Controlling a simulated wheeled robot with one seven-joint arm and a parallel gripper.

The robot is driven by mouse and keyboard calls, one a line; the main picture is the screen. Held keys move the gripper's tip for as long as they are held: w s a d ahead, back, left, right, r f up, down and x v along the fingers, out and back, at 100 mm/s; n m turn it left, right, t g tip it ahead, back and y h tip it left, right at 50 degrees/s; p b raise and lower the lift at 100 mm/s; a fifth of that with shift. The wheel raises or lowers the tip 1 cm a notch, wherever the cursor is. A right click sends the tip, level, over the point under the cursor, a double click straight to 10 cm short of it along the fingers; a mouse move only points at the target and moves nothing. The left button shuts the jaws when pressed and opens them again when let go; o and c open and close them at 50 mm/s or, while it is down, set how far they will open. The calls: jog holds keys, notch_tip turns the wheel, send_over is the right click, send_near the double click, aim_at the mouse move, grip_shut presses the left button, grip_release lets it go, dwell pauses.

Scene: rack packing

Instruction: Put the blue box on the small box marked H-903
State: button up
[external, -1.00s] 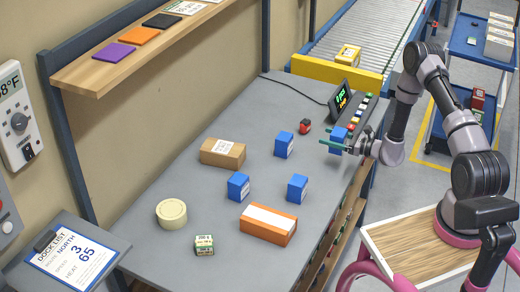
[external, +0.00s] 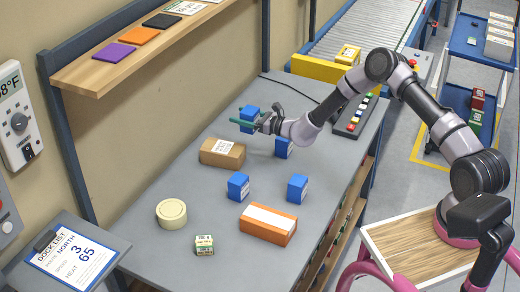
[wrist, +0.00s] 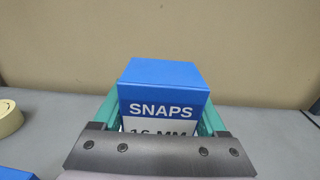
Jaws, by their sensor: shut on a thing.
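My gripper (external: 242,122) has teal fingers and is shut on a blue box (external: 251,113). It holds the box in the air near the brown carton, toward the wall. In the wrist view the same blue box (wrist: 165,85) sits upright between the fingers and reads "SNAPS", with "16 MM" partly hidden below. A brown carton (external: 215,157) with a white label lies on the table. A small green and white box (external: 204,246) stands at the table's near end. I cannot read H-903 on any box.
Other blue boxes (external: 238,187), (external: 297,189), (external: 283,149) stand on the grey table (external: 330,200). An orange box (external: 262,232) and a cream tape roll (external: 171,213) lie nearer. A wooden shelf (external: 130,65) juts from the wall.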

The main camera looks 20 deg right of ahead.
jog(key=a+r, duration=0.2)
jog(key=a, duration=0.5)
send_over(223, 147)
notch_tip(223, 147, down, 10)
jog(key=shift+a+r, duration=0.1)
jog(key=shift+r, duration=0.05)
